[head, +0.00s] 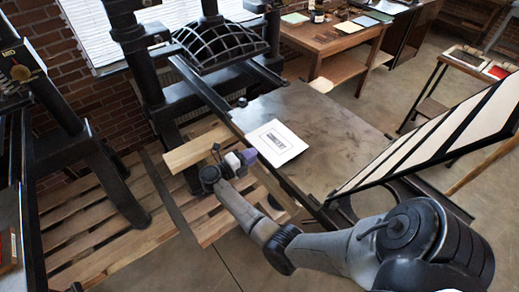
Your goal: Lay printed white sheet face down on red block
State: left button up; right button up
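A white sheet (278,143) with a dark printed rectangle facing up lies on the flat grey press bed (325,135), near the bed's left front edge. My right arm reaches in from the lower right. Its gripper (247,157) is at the sheet's left edge. The fingers are too small and partly hidden to tell whether they are open or holding the sheet. A small red block (497,72) sits on the stand at the far right, well away from the gripper. My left gripper is not in view.
A large framed panel (440,135) stands tilted at the right of the bed, between the sheet and the red block. A wooden table (325,44) with papers and jars is at the back. A slatted wooden pallet (110,235) lies at the left under black press frames.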

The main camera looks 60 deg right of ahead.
aim_at(260, 151)
jog(key=shift+x, duration=2.05)
grip_shut()
jog(key=shift+r, duration=0.1)
notch_tip(260, 151, up, 3)
jog(key=shift+p, duration=1.25)
jog(key=shift+a, duration=0.1)
jog(key=w+a+r, duration=0.2)
jog(key=w+a, duration=0.1)
jog(key=a, duration=0.3)
jog(key=shift+r+p, duration=0.35)
jog(key=shift+r, duration=0.05)
jog(key=shift+a, duration=0.1)
